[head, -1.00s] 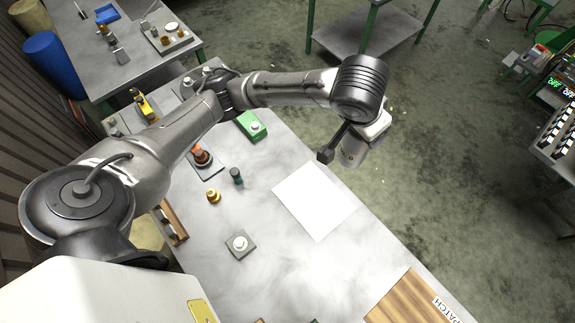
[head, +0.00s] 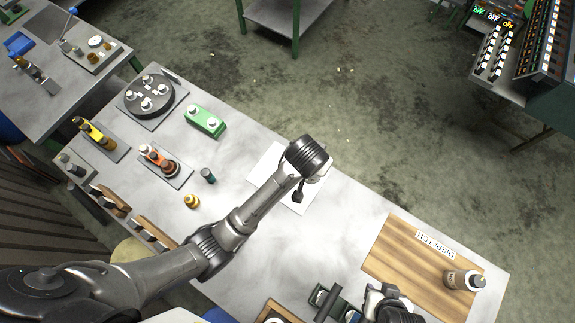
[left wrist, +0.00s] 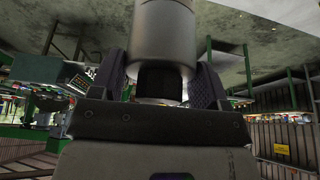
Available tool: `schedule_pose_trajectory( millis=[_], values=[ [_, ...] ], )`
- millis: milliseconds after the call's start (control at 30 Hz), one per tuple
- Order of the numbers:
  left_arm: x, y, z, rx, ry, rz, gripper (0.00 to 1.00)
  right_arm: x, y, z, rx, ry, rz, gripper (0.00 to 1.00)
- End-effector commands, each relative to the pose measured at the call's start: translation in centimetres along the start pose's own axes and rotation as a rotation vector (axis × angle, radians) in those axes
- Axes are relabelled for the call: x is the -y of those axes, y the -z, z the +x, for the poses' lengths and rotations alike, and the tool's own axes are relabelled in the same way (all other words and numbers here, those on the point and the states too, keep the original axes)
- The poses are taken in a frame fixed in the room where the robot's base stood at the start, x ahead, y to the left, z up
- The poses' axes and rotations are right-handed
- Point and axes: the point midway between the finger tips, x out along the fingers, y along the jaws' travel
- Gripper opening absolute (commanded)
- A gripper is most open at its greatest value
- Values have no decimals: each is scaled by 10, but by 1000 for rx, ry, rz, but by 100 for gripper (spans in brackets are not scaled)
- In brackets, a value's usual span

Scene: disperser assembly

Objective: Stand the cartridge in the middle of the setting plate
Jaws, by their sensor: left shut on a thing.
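My left gripper (left wrist: 160,80) is shut on a smooth grey cylinder, seemingly the cartridge (left wrist: 163,35), which stands out between its two fingers in the left wrist view. In the head view my left wrist is over the white square sheet (head: 268,166), likely the setting plate, and covers much of it. The fingertips and the cartridge are hidden there, so I cannot tell their height above the sheet. A dark and grey part, apparently of my right arm, shows at the bottom edge of the head view; its fingers cannot be made out.
A wooden DISPATCH board (head: 400,250) with a labelled cylinder (head: 462,280) lies at the right. A teal-topped dark piece (head: 208,175) and a brass piece (head: 191,201) stand left of the sheet. A green block (head: 205,121) and round dark carousel (head: 150,97) stand farther back.

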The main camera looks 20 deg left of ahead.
Motion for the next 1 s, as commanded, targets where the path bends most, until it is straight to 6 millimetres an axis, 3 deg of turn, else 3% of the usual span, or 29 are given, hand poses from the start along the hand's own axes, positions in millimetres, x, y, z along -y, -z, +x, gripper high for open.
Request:
schedule_pose_trajectory(
  millis=[200, 433, 1000],
  values=[
    [-16, -32, 20, -3, -8, 5, 0, -1, 2, -6, 0, -2, -2, 43],
    [-16, -46, 32, -5, -5, 15, 0, -1, 3, -8, 0, -2, -2, 43],
    [72, -41, 94, -8, -4, 16, 0, 0, 7, -19, -2, 2, 3, 43]
  ],
)
